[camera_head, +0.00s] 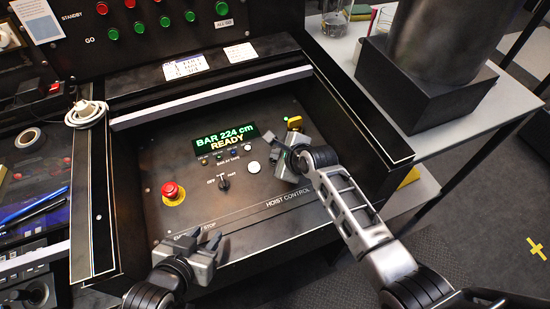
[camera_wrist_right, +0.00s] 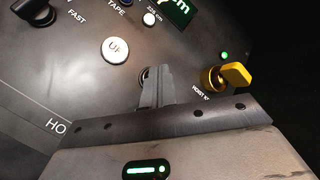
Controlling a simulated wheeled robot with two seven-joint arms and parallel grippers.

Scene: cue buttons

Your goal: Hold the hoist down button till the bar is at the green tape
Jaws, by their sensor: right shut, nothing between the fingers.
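The hoist control panel (camera_head: 215,200) has a lit display (camera_head: 225,138) reading "BAR 224 cm READY". A white round button (camera_head: 253,168), marked "UP" in the right wrist view (camera_wrist_right: 115,50), sits below the display. My right gripper (camera_head: 283,162) is shut and empty, low over the panel right of the UP button. In the right wrist view its fingertips (camera_wrist_right: 155,75) cover most of a round fitting; its label is hidden, and I cannot tell whether they touch. My left gripper (camera_head: 192,250) is open and empty above the panel's front edge. The bar and green tape are not visible.
A yellow key switch (camera_head: 294,122) stands right of the display. A red stop button (camera_head: 170,190) is at the left and a black selector knob (camera_head: 224,184) near the middle. Raised black walls (camera_head: 360,120) edge the panel. A metal cylinder (camera_head: 440,35) stands at the right.

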